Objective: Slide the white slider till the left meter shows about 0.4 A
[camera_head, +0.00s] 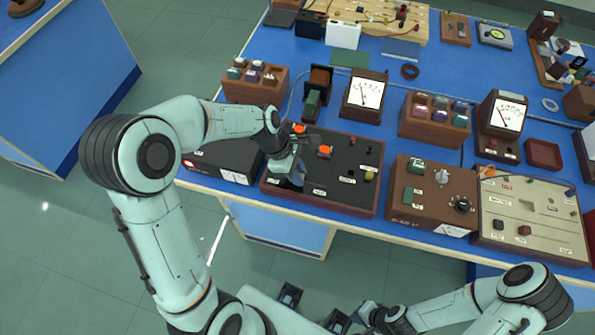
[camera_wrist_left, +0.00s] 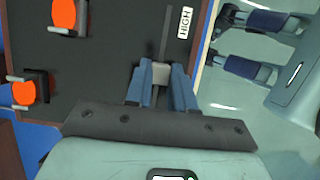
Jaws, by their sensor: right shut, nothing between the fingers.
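The white slider (camera_wrist_left: 162,73) is a small pale knob in a dark slot on the black panel (camera_head: 335,193), close to a HIGH label (camera_wrist_left: 185,22). In the left wrist view, both blue fingers of my left gripper (camera_wrist_left: 163,84) flank the slider and look closed on it. In the head view my left gripper (camera_head: 297,180) is down at the panel's left part and hides the slider. The left meter (camera_head: 366,93) stands upright behind the panel; its needle is visible but its scale is too small to read. My right gripper (camera_head: 366,314) is low at the bottom, away from the bench, shut and empty.
Two orange-topped parts (camera_head: 325,151) stand on the panel near my left gripper. A second meter (camera_head: 503,115) stands further right. Floor lies before the bench.

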